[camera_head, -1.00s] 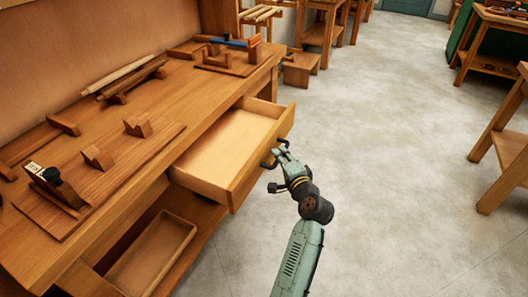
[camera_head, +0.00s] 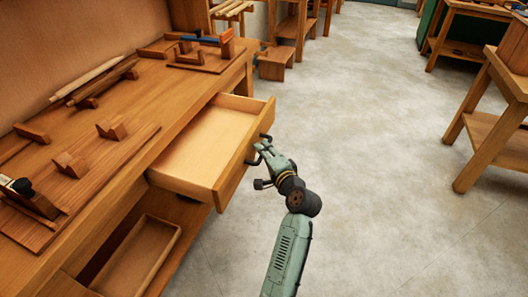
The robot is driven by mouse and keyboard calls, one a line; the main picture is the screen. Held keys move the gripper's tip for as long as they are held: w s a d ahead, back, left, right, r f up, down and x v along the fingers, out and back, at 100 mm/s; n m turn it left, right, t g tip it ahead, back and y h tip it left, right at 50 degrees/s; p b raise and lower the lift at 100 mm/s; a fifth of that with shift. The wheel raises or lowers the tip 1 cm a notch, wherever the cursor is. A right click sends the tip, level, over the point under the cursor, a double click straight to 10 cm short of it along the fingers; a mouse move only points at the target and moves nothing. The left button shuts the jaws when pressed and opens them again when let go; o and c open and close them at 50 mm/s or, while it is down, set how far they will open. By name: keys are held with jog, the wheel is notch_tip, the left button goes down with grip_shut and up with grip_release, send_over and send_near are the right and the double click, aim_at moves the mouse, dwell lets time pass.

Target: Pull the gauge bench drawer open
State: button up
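The gauge bench (camera_head: 190,95) is a long wooden workbench on the left. Its drawer (camera_head: 205,145) stands well out from under the bench top, and its pale inside is empty. The drawer front (camera_head: 240,165) faces right, towards the floor. My gripper (camera_head: 258,152) is at the outer side of this front, by a dark handle that is small and partly hidden. I cannot tell whether its fingers are closed around the handle.
Wooden blocks (camera_head: 72,164), long rods (camera_head: 95,80) and a jig board (camera_head: 205,58) lie on the bench top. A lower tray (camera_head: 140,262) sits beneath. Open concrete floor (camera_head: 360,150) lies to the right, before another wooden stand (camera_head: 490,130).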

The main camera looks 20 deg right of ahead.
jog(key=s+d+r, duration=0.1)
jog(key=s, duration=1)
jog(key=shift+s+d+r, duration=0.3)
jog(key=shift+s+d, duration=0.1)
